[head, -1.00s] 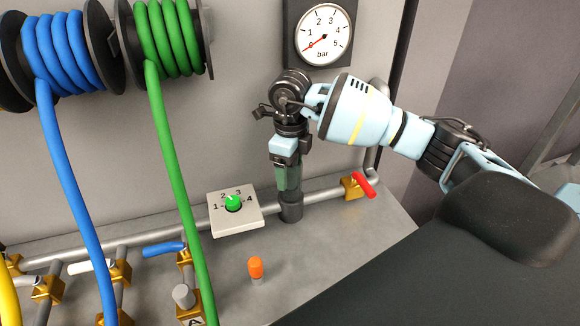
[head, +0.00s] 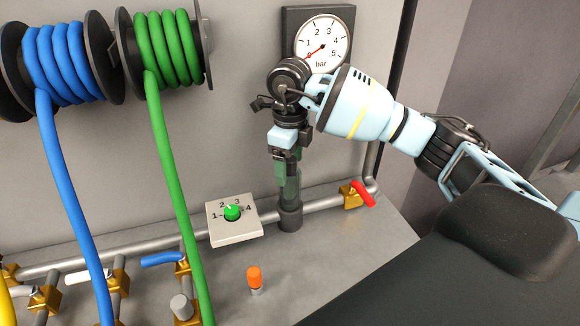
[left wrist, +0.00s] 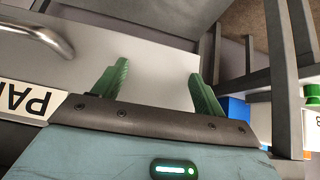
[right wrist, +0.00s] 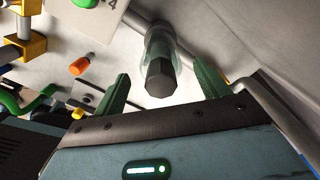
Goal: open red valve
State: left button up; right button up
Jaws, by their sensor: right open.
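The red valve handle (head: 363,193) sits on a brass valve body (head: 349,198) at the right end of the pipe in the head view. I do not make it out in either wrist view. My right gripper (head: 287,166) points down to the left of the handle, clear of it. In the right wrist view its green fingers (right wrist: 161,90) are apart, with a dark hexagonal cap (right wrist: 161,77) showing between them. Whether they touch that fitting is unclear. My left gripper (left wrist: 159,83) is open and empty in the left wrist view, over a pale surface.
The upright fitting's dark base (head: 290,217) stands on the pipe. A dial box (head: 233,232), an orange knob (head: 254,277) and a blue handle (head: 162,258) lie left of it. A pressure gauge (head: 322,43) reads near zero. Green (head: 178,190) and blue (head: 65,180) hoses hang at left.

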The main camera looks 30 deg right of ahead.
aim_at(354, 185)
jog(key=k, duration=1.35)
